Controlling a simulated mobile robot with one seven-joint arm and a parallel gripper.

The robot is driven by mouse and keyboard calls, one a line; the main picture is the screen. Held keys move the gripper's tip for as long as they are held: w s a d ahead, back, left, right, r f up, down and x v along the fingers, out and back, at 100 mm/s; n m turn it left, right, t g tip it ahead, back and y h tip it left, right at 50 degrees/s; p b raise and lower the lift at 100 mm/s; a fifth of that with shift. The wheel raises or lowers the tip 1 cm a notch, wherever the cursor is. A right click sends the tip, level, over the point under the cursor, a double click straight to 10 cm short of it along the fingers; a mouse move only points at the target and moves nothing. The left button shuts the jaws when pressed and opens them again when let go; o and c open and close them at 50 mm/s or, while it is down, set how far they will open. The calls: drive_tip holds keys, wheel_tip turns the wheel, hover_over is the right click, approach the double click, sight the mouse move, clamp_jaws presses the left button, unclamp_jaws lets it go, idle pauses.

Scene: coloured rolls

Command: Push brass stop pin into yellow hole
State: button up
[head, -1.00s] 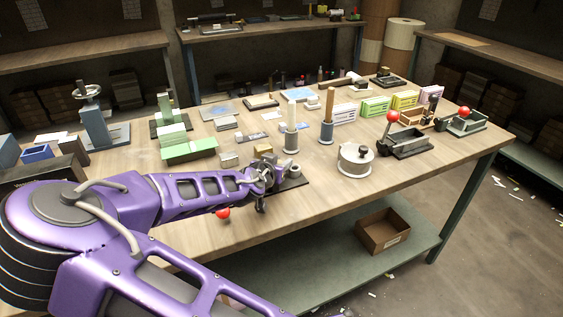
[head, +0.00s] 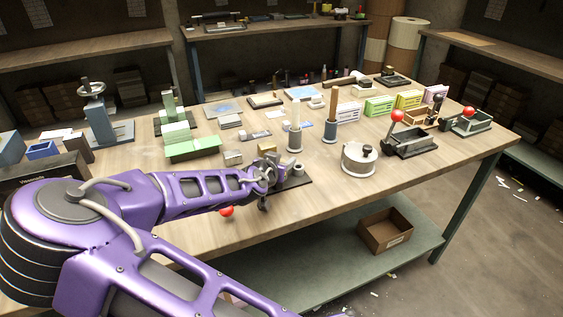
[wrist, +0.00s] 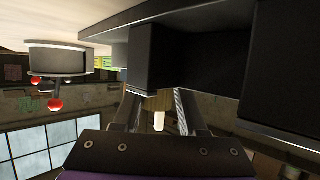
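My gripper (head: 268,182) is low over the front of the workbench, at a dark base plate (head: 296,184) carrying a small grey cylinder (head: 298,170). A tan-yellow block (head: 266,149) stands just behind it. In the wrist view, which looks upside down, my gripper's two fingers (wrist: 157,108) stand apart, with their tips hidden against a dark block (wrist: 156,62). A pale rod (wrist: 158,121) below a brown block shows between the fingers; I cannot tell whether it is held or behind. I cannot make out the brass pin or a yellow hole.
A red ball knob (head: 227,211) shows beside my arm. A lidded round tin (head: 358,159), a post with a white roll (head: 295,127) and a wooden roll post (head: 331,118) stand to the right. Red-knobbed fixtures (head: 410,143) are farther right. The front right bench top is clear.

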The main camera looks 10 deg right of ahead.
drive_tip(key=p+v, duration=0.3)
drive_tip(key=v, duration=1.4)
drive_tip(key=shift+a, duration=0.15)
drive_tip(key=shift+s+r, duration=0.1)
drive_tip(key=shift+s, duration=0.05)
